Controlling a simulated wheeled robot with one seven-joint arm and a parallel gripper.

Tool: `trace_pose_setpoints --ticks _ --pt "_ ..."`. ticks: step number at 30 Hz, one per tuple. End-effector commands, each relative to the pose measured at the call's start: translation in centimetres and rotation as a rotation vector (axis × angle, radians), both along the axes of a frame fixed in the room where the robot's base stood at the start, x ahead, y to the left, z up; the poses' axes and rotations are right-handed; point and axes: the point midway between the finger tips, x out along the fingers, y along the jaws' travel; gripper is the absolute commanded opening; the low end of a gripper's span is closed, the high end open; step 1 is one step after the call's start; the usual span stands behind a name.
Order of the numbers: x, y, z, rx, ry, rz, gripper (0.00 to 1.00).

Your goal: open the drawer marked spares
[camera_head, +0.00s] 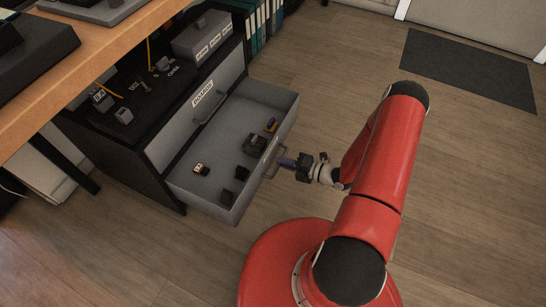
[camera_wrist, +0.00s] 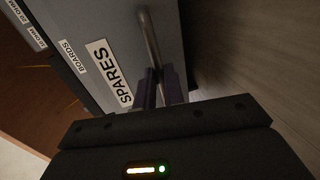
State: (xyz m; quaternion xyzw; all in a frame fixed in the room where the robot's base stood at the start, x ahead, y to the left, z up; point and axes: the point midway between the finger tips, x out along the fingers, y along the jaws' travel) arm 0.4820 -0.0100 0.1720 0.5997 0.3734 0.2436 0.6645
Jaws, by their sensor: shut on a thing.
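The drawer marked spares (camera_head: 228,123) is the lower grey drawer, pulled well out of the dark cabinet in the head view. Several small dark parts lie in it. Its bar handle (camera_head: 272,168) is on the front face. In the wrist view the white SPARES label (camera_wrist: 110,73) is beside the handle (camera_wrist: 148,38). My gripper (camera_head: 287,162) is at the drawer front, shut on the handle. In the wrist view, its purple fingers (camera_wrist: 160,84) stand on either side of the bar. Most of the drawer front is hidden from the head camera.
The closed drawer marked boards (camera_head: 203,96) is just above the open one. Small devices and a grey box (camera_head: 203,38) stand on the cabinet top. A wooden table (camera_head: 98,53) overhangs at left, with binders (camera_head: 262,22) behind. Wooden floor (camera_head: 330,60) beyond is clear.

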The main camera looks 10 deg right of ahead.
Motion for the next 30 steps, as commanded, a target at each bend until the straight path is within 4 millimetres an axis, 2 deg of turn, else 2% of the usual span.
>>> trace_pose_setpoints --ticks 5,16,17,21,30 --pt "-0.58 -0.81 -0.04 -0.001 0.0 -0.001 0.0" --pt "-0.64 -0.93 -0.05 -0.001 0.0 -0.001 0.0" --pt "-0.64 -0.93 -0.06 -0.002 0.001 -0.001 0.12" --pt "-0.63 -0.91 -0.05 -0.001 0.0 -0.001 0.3" --pt "-0.68 -0.96 0.01 -0.001 0.001 0.0 0.32"
